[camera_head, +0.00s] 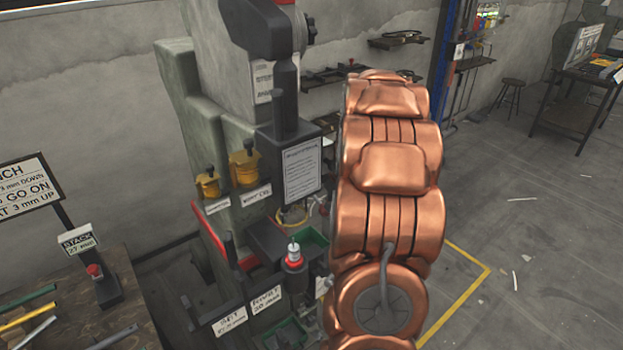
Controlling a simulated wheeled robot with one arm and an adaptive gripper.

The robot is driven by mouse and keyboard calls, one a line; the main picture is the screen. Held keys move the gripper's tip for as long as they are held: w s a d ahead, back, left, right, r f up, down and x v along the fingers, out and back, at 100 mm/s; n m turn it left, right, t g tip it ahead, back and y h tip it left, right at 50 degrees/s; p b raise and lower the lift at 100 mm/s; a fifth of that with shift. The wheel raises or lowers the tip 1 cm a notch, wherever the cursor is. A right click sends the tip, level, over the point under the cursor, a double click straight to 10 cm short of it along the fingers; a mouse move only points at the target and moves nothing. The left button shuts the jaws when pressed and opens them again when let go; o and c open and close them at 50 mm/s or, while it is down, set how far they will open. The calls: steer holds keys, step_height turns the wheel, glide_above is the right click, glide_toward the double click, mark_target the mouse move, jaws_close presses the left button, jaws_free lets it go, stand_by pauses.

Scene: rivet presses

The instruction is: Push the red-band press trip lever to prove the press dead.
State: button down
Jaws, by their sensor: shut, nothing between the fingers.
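A grey-green press (222,80) stands left of centre with a dark head (258,28) and a dark front block. A red band (214,236) runs along its lower left side, and a bit of red shows at the top edge. Two yellow fittings with dark knobs, a larger one (243,166) and a smaller one (207,184), stand on its left ledge above small labels. I cannot make out which part is the trip lever. My copper-coloured arm covers the right side of the press. My gripper is not visible.
A bench (125,328) with rods, a sign (27,187) and a small "STACK" stand (95,275) is at lower left. A red-and-white piece (293,256) stands at the press front, near green bins. Right of my arm, the floor is open, with a yellow line (460,305).

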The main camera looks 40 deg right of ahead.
steer(key=shift+f, duration=0.1)
stand_by(0.3)
steer(key=p+v, duration=0.1)
steer(key=v, duration=0.2)
steer(key=s+p+v, duration=0.1)
steer(key=v, duration=0.1)
steer(key=shift+s+a, duration=0.1)
steer(key=shift+s, duration=0.25)
stand_by(0.8)
